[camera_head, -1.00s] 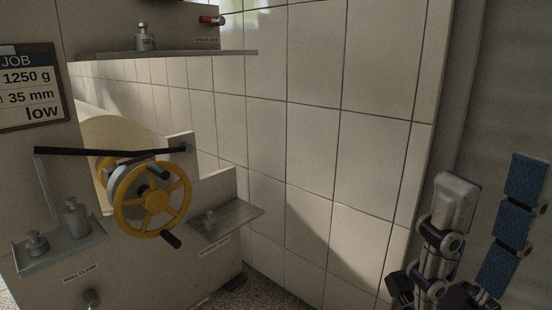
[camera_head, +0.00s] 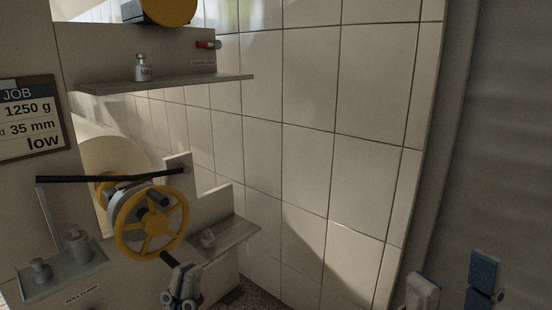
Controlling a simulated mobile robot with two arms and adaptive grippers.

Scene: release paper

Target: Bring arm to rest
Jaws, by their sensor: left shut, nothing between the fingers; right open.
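My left gripper (camera_head: 184,270) is at the bottom of the view, below the yellow handwheel (camera_head: 152,227). Its fingers are together with nothing between them. My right gripper (camera_head: 454,285) is at the bottom right, in front of the grey wall. Its fingers are apart and empty, one showing a blue pad, and most of it is cut off. A black bar (camera_head: 110,179) runs nearly level above the wheel, beside the pale paper roll (camera_head: 112,153).
A small weight (camera_head: 142,68) and a red-ended part (camera_head: 208,44) are at the upper shelf (camera_head: 180,83). Lower left, weights stand on a grey tray (camera_head: 55,283). A small ledge (camera_head: 232,237) juts out right of the wheel. Space before the tiled wall (camera_head: 330,130) is clear.

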